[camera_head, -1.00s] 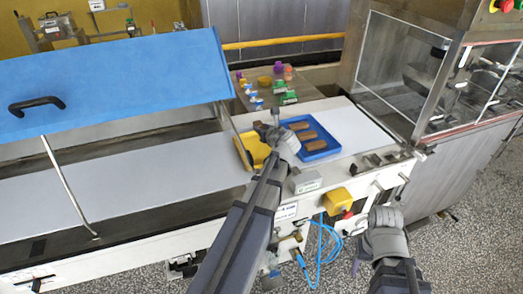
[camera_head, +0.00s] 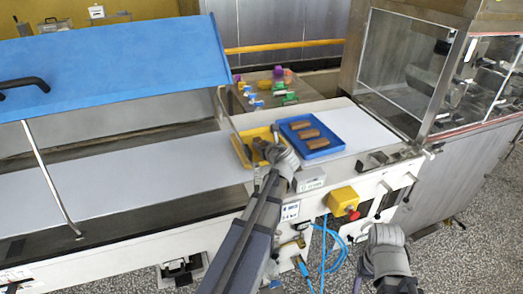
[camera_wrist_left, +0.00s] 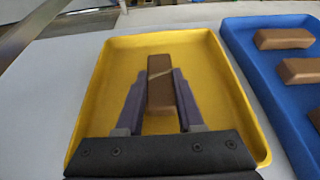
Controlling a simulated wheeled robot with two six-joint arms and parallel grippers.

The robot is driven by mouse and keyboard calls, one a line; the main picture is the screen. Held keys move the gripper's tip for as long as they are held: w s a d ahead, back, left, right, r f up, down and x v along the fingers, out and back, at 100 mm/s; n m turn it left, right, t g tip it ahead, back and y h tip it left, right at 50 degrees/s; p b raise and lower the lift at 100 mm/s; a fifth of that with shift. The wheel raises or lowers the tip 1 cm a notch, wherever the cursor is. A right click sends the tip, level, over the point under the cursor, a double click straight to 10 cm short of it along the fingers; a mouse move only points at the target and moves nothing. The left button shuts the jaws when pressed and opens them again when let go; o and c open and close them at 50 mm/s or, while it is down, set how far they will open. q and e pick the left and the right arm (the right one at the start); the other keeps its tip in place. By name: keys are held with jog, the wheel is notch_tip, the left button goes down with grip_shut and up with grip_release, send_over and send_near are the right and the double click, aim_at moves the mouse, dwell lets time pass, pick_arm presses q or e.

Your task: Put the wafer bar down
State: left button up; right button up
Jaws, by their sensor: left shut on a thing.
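The wafer bar (camera_wrist_left: 160,84) is a brown block with a thin pale diagonal line across it. My left gripper (camera_wrist_left: 160,76) is shut on it, one dark finger on each side. The bar is over or in the yellow tray (camera_wrist_left: 90,88), lengthwise and near its middle. I cannot tell whether it touches the tray floor. In the head view the yellow tray (camera_head: 241,149) is partly hidden by my left gripper (camera_head: 264,149). My right gripper (camera_head: 370,262) is low at the right, away from the trays; its fingers are unclear.
A blue tray (camera_head: 342,144) with three brown bars stands right of the yellow tray. A blue hinged cover (camera_head: 120,75) is raised over the belt at left. Small coloured items (camera_head: 290,99) lie behind. A glass-sided machine (camera_head: 400,65) stands at right.

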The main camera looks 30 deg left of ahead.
pick_arm(q)
jog(key=shift+r, duration=0.1)
jog(key=shift+f, duration=0.3)
jog(key=o, duration=1)
jog(key=shift+r, duration=0.15)
jog(key=shift+r, duration=0.2)
jog(key=p+v, duration=0.4)
jog(key=v, duration=0.6)
jog(key=shift+s+d+r, duration=0.1)
jog(key=shift+s+r, duration=0.05)
jog(key=shift+r, duration=0.05)
jog(key=shift+s+d+r+p, duration=0.2)
jog(key=shift+s+d+p, duration=0.2)
jog(key=shift+d, duration=0.2)
